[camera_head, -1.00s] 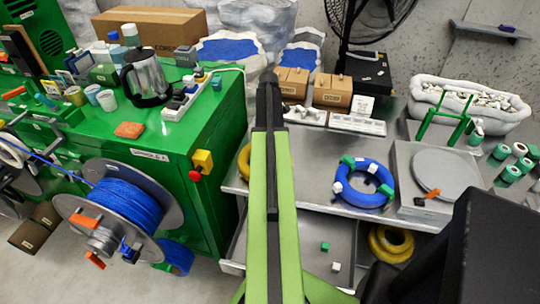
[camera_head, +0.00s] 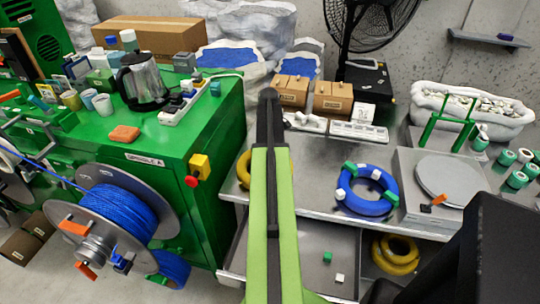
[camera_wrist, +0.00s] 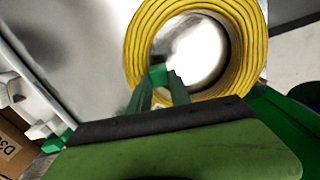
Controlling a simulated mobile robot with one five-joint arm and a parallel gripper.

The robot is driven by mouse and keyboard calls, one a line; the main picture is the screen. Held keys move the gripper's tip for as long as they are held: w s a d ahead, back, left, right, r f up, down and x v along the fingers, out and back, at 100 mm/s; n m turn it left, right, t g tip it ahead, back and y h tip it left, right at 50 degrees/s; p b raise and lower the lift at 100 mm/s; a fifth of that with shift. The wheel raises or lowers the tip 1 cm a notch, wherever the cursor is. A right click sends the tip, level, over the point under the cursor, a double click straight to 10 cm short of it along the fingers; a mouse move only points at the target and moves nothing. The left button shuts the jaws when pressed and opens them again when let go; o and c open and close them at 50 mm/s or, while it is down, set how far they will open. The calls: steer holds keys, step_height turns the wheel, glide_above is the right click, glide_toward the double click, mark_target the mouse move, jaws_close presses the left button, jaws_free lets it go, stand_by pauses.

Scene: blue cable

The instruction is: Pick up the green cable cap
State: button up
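A loose green cap (camera_head: 327,257) lies in the lower grey tray, beside a small white one. Green caps (camera_head: 349,168) also sit on the blue cable coil (camera_head: 362,207) on the bench. My gripper (camera_head: 268,100) reaches over the bench in front of a yellow coil (camera_head: 243,168), which it partly hides. In the wrist view, the yellow coil (camera_wrist: 138,48) is close ahead, with a small green block (camera_wrist: 158,75) at its lower inner edge. Another green piece (camera_wrist: 60,141) shows at lower left. Finger opening and any contact are unclear.
The green cabinet (camera_head: 215,185) and blue cable spool (camera_head: 122,205) stand at left. Brown boxes (camera_head: 332,100) and a white power strip (camera_head: 360,132) are behind the coils. A grey scale-like unit (camera_head: 412,212) and several green-and-white cylinders are at right.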

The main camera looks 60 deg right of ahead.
jaws_close()
steer(key=shift+r+p, duration=0.5)
step_height(320, 180, up, 4)
steer(key=p, duration=0.4)
steer(key=s+r+p, duration=0.6)
steer(key=s, duration=0.5)
steer(key=shift+s+d, duration=0.25)
steer(key=shift+s, duration=0.1)
